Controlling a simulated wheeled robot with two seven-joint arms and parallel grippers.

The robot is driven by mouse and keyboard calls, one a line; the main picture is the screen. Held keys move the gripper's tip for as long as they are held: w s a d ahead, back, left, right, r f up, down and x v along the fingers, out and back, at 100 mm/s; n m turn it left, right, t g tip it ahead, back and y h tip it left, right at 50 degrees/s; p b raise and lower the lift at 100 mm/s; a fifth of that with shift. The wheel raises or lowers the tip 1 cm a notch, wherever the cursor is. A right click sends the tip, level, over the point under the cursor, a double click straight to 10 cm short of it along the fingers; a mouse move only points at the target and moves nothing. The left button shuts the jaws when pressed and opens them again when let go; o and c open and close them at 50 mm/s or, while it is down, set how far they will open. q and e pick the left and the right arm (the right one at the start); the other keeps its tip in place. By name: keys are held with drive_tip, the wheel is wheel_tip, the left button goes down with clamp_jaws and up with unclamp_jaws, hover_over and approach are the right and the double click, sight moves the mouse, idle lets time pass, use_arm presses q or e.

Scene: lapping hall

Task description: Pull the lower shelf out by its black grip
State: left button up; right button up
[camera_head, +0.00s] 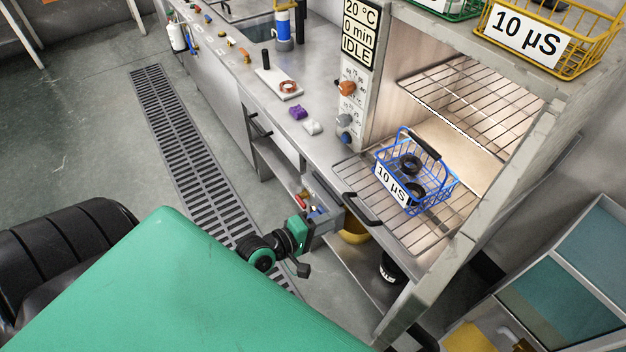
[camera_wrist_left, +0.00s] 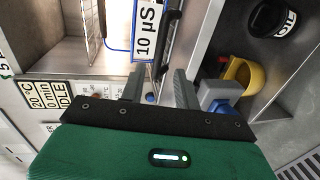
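The lower shelf (camera_head: 440,228) is a wire rack inside the lit oven chamber. Its black grip (camera_head: 362,210) sticks out at the front edge and also shows in the left wrist view (camera_wrist_left: 170,45). A blue wire basket (camera_head: 437,193) labelled 10 µS stands on the shelf, with black rings in it. My left gripper (camera_head: 330,203) is open and empty, just in front of the grip and apart from it. In the left wrist view, its two fingers (camera_wrist_left: 158,88) stand spread, with the grip beyond their tips. My right gripper is in neither view.
An empty upper wire shelf (camera_head: 470,95) sits above. A panel with knobs (camera_head: 350,100) stands left of the opening. A yellow bowl (camera_wrist_left: 240,78) and a black OIL container (camera_wrist_left: 285,18) are below the counter. Yellow (camera_head: 565,50) and green baskets stand on top.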

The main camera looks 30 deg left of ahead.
use_arm(q)
drive_tip(key=shift+b+v, duration=0.35)
drive_tip(key=shift+v, duration=1.7)
drive_tip(key=s+a+f+m+g+y, duration=0.2)
drive_tip(key=s+f, duration=0.1)
drive_tip(key=f, duration=0.8)
drive_tip(key=s+a+f+m+g+y, duration=0.1)
drive_tip(key=s+a+f+m+g, duration=0.15)
drive_tip(key=f, duration=0.95)
drive_tip(key=s+a+f+m+g+y, duration=0.2)
drive_tip(key=s+f+m, duration=0.15)
drive_tip(key=f, duration=0.75)
drive_tip(key=s+d+f+m+g, duration=0.2)
drive_tip(key=s+f+m+g, duration=0.1)
drive_tip(key=s+f, duration=0.6)
drive_tip(key=s+d+f+m+g+y, duration=0.1)
drive_tip(key=s+d+f+m+g, duration=0.2)
drive_tip(key=s+f, duration=0.6)
drive_tip(key=s+m+g, duration=0.1)
drive_tip(key=s+m, duration=0.1)
drive_tip(key=s, duration=0.4)
drive_tip(key=shift+s+d+f, duration=0.3)
drive_tip(key=shift+s, duration=0.05)
